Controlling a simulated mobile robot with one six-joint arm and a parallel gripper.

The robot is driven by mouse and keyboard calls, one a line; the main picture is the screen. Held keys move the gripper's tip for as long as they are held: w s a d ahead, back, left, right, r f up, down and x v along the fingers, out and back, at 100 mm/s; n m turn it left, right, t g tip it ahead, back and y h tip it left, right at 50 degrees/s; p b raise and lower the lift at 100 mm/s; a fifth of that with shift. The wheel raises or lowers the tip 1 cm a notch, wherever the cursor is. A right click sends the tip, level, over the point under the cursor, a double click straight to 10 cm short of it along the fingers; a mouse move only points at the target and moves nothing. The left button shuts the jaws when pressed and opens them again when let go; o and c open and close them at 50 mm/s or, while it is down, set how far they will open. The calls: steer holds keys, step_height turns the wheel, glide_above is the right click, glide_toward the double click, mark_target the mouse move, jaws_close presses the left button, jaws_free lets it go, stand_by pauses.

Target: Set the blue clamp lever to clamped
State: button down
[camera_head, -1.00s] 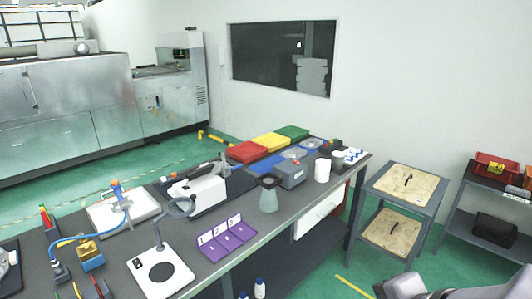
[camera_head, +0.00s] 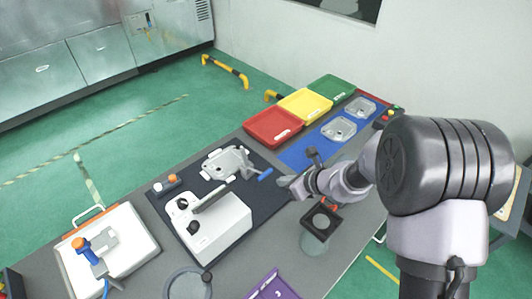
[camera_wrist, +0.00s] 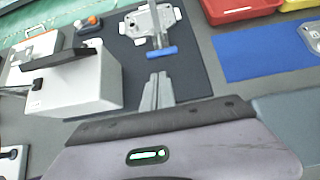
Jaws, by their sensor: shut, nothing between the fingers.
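The blue clamp lever (camera_head: 265,174) sticks out to the right from the grey metal fixture (camera_head: 226,163) on the dark mat. In the wrist view, its blue grip (camera_wrist: 162,53) lies crosswise at the end of a grey stem below the fixture (camera_wrist: 150,20). I cannot tell from its pose whether it is clamped. My gripper (camera_head: 284,181) is just right of the lever in the head view. In the wrist view, my gripper (camera_wrist: 158,78) is shut and empty, its fingertips pointing at the blue grip, seemingly with a small gap.
A white machine (camera_head: 212,229) with a grey handle stands left of the lever. Red (camera_head: 273,126), yellow (camera_head: 305,105) and green (camera_head: 331,89) trays line the back. Castings (camera_head: 338,129) lie on a blue mat. A dark square-topped container (camera_head: 320,222) stands below my arm.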

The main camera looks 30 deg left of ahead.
steer(key=b+x, duration=0.1)
steer(key=x, duration=0.8)
steer(key=shift+s+a+f+b, duration=0.1)
steer(key=shift+a+f+b, duration=0.15)
steer(key=shift+b, duration=0.1)
